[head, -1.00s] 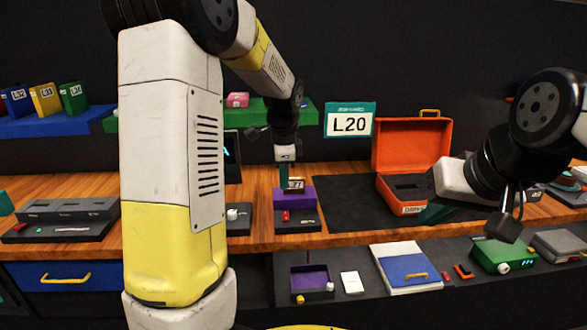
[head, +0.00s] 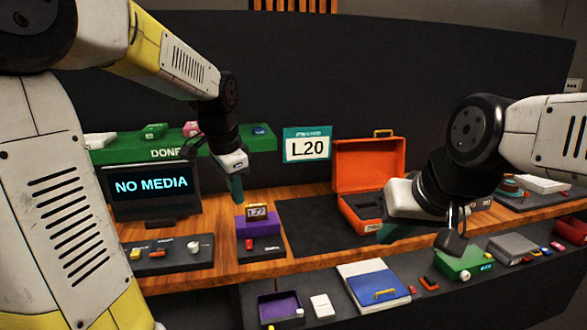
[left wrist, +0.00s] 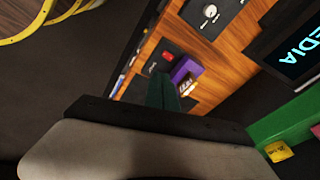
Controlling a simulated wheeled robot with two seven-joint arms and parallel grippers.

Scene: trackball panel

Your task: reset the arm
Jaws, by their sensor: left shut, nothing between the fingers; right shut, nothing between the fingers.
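My left gripper (head: 236,188) is shut and empty. In the head view it hangs with its green fingertips above and slightly left of the purple block (head: 260,224), which bears a small "L27" item (head: 256,211). In the left wrist view the shut fingers (left wrist: 163,92) point towards the purple block (left wrist: 186,70), apart from it as far as I can tell. My right gripper (head: 390,232) is shut and empty, in front of the open orange case (head: 368,165) and above the counter's front edge.
A "NO MEDIA" screen (head: 152,190) stands left on the wooden counter (head: 205,225). A black mat (head: 310,228) lies bare in the middle. A green shelf (head: 135,152) and an "L20" sign (head: 307,146) are behind. A lower ledge holds a blue-and-white box (head: 370,285) and a green device (head: 462,264).

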